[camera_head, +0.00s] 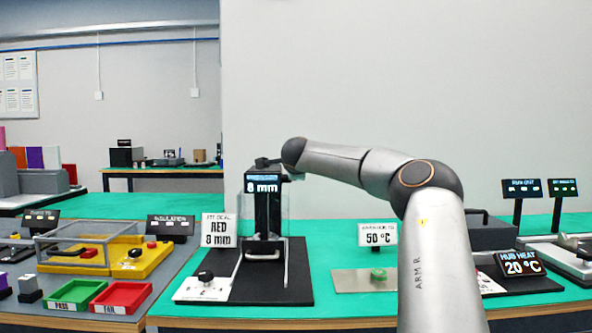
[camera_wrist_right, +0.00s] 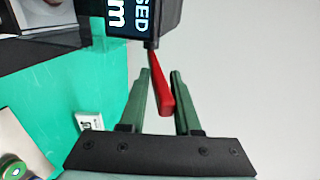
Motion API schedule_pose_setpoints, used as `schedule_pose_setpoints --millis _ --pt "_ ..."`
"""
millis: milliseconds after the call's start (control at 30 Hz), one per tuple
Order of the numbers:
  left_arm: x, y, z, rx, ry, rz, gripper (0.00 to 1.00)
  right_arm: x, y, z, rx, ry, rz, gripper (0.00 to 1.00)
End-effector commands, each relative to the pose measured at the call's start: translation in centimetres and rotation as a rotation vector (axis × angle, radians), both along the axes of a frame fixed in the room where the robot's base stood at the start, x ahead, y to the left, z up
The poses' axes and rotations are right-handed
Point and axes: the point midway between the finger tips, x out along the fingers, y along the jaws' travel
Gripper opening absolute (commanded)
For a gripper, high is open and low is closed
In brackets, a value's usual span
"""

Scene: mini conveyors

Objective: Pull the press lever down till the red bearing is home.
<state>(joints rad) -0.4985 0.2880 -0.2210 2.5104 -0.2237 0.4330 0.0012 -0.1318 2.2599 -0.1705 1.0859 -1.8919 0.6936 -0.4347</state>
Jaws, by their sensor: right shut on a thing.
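The press (camera_head: 267,215) is a black column with clear guards on a black base, left of centre in the head view. Its display (camera_head: 262,188) reads 8 mm; it also shows, cut off, in the right wrist view (camera_wrist_right: 131,17). The red press lever (camera_wrist_right: 161,92) slants out from the dark press head between the fingers of my right gripper (camera_wrist_right: 161,75), which is shut on it. In the head view my right arm reaches left to the top of the press, and its fingers are not clear there. I cannot make out the red bearing. My left gripper is out of view.
A sign (camera_head: 219,230) reading RED 8 mm stands left of the press. Yellow fixtures (camera_head: 128,262) and trays fill the left.

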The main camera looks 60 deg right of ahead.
Motion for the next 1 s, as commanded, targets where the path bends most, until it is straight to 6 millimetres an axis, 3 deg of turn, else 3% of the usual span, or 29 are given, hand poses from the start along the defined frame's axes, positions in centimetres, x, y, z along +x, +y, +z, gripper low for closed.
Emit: schedule_pose_setpoints --millis 33,800,833,1000 --pt "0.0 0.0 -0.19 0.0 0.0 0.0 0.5 0.07 0.01 -2.57 0.036 0.03 -0.005 0.0" --pt "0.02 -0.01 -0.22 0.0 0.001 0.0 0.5 0.07 0.02 -2.58 0.036 0.03 -0.005 0.0" --pt "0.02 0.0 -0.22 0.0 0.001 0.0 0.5 0.07 0.02 -2.58 0.036 0.03 -0.005 0.32" --pt "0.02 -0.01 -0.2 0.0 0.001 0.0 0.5 0.07 0.0 -2.55 0.036 0.03 -0.005 0.47"
